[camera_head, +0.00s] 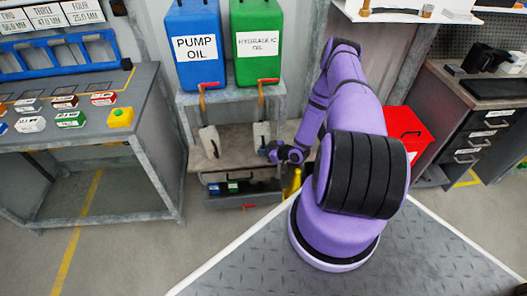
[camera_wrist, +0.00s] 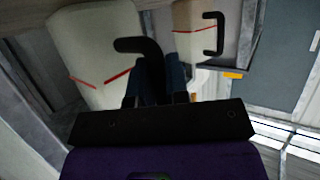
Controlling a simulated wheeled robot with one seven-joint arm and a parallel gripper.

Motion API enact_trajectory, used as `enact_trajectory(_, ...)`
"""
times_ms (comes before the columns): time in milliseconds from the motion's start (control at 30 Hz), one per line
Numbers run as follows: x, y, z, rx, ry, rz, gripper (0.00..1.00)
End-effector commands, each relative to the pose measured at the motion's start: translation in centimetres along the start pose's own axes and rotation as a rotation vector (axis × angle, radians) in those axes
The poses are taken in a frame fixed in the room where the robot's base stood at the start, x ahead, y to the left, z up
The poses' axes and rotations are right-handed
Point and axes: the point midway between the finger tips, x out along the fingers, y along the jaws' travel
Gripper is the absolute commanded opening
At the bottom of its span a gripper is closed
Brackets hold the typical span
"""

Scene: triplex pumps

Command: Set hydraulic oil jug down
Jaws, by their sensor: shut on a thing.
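The hydraulic oil jug (camera_head: 261,133), pale with a dark handle, stands below the green hydraulic oil tank (camera_head: 257,42) in the head view. My gripper (camera_head: 271,151) is at its lower right. In the wrist view the near jug (camera_wrist: 93,48) is large, cream with a red line, and my gripper (camera_wrist: 157,70) is shut on its black handle (camera_wrist: 137,46). The fingertips are partly hidden behind the handle. I cannot tell whether the jug's base touches the shelf (camera_head: 203,163).
A second pale jug (camera_head: 209,140) stands to the left under the blue pump oil tank (camera_head: 198,45); it also shows in the wrist view (camera_wrist: 190,30). Below the shelf is an open drawer (camera_head: 245,199) with small boxes. A red bin (camera_head: 405,133) stands right, behind my arm.

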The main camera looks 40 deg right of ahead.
Motion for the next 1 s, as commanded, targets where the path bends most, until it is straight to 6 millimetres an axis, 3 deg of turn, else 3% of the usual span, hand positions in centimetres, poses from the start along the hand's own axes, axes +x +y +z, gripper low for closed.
enact_trajectory(167,0.1,0.0,0.3,-0.001,0.001,0.0,0.0)
enact_trajectory(200,0.1,0.0,0.2,-0.001,0.0,0.0,0.22)
enact_trajectory(300,0.1,0.0,0.2,0.0,0.0,0.0,0.41)
enact_trajectory(667,-0.2,0.0,0.0,0.0,-0.001,0.001,0.41)
enact_trajectory(1000,-6.2,0.1,0.0,0.002,-0.002,0.003,0.41)
